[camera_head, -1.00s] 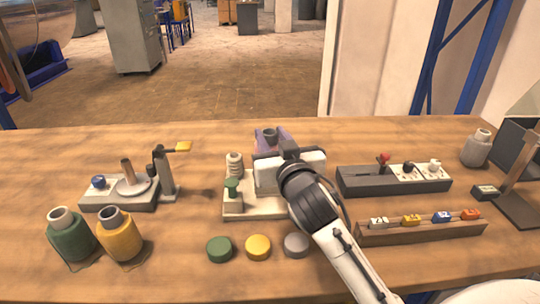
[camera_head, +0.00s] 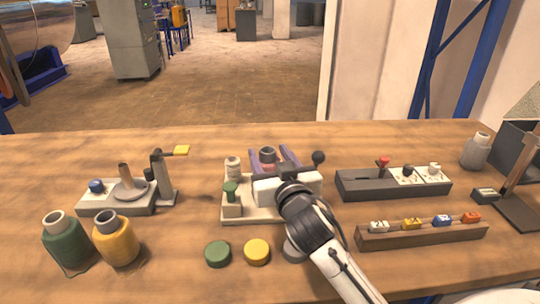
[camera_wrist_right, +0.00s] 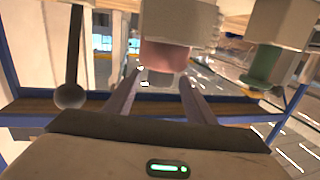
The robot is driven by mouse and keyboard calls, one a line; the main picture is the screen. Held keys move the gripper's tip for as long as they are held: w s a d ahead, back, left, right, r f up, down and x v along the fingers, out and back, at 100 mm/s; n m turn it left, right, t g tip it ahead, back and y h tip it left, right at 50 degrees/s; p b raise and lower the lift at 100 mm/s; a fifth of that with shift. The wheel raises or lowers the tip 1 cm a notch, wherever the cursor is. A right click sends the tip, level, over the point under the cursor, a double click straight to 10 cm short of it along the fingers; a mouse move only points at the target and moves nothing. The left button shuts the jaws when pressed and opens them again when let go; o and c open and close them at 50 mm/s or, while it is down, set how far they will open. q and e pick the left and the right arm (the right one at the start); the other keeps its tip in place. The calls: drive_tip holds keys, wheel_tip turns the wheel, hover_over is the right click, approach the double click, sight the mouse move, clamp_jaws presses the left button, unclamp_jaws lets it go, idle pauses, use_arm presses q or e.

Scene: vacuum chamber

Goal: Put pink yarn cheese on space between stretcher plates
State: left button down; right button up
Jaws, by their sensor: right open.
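The pink yarn cheese (camera_wrist_right: 165,57) shows in the wrist view, just beyond and between the fingertips. In the head view a grey hollow core (camera_head: 268,154) stands between the purplish fingers; the body below it is mostly hidden. My right gripper (camera_head: 272,158) is open and reaches over the pale device base (camera_head: 245,217). Its fingers show apart in the wrist view (camera_wrist_right: 160,80), with no clear contact. My arm hides much of the device, and I cannot make out the space between the stretcher plates. My left gripper is out of view.
A green post (camera_head: 230,192) and a black ball lever (camera_head: 318,157) flank the right gripper. Green (camera_head: 66,247) and yellow (camera_head: 117,244) yarn cheeses stand front left. A switch box (camera_head: 360,186) and a wooden rack (camera_head: 400,237) lie to the right.

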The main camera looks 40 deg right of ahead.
drive_tip(key=shift+r, duration=0.15)
drive_tip(key=v, duration=1.2)
